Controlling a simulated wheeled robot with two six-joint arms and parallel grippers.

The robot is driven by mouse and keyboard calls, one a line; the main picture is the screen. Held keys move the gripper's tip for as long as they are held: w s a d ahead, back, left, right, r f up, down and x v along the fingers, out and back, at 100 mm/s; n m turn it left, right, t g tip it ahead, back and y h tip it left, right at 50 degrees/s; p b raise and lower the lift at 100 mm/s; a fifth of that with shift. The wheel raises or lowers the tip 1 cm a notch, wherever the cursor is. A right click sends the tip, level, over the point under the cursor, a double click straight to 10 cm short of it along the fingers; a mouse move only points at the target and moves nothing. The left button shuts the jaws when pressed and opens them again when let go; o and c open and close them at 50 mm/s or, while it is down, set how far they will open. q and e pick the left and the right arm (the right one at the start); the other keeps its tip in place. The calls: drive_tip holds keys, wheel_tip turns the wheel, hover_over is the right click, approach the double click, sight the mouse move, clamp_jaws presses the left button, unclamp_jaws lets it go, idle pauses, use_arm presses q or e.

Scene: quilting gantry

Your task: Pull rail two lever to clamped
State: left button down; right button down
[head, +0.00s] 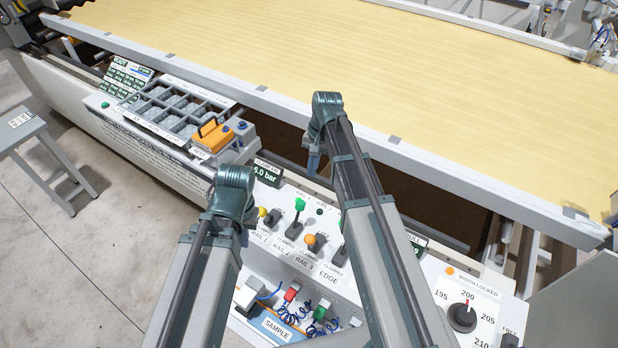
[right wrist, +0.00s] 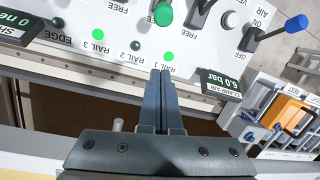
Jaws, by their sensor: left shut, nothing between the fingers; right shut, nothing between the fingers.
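The rail two lever has a green knob (head: 300,204) and stands tilted toward the far side of the panel, away from its CLAMPED label. Its green knob (right wrist: 163,14) also shows at the top of the right wrist view. The RAIL 2 lamp (right wrist: 135,46) is dark. My right gripper (right wrist: 165,75) is shut and empty, its tips near the RAIL 1 lamp (right wrist: 168,57), apart from the lever. In the head view, my right gripper (head: 312,168) hangs beyond the panel's far edge. My left gripper (head: 232,200) is shut, left of the levers, its fingertips mostly hidden.
The yellow-knobbed lever (head: 272,217) and the orange-knobbed lever (head: 316,242) flank the rail two lever. The edge lever (head: 341,256) is partly behind my right arm. A width dial (head: 462,317) sits right. A gantry beam (head: 430,160) runs behind the panel.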

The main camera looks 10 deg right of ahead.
sight(298, 214)
drive_tip(key=f+b, duration=0.3)
drive_tip(key=a+f+b, duration=0.1)
drive_tip(key=f+b, duration=0.5)
drive_tip(key=shift+s+a+f, duration=0.2)
drive_tip(key=shift+s+a, duration=0.05)
drive_tip(key=shift+a, duration=0.05)
drive_tip(key=shift+s+a, duration=0.15)
drive_tip(key=shift+s, duration=0.1)
drive_tip(key=s, duration=0.1)
drive_tip(key=a+r+p, duration=0.1)
drive_tip(key=s+r+p, duration=0.1)
drive_tip(key=shift+s+a, duration=0.25)
drive_tip(key=shift+s, duration=0.1)
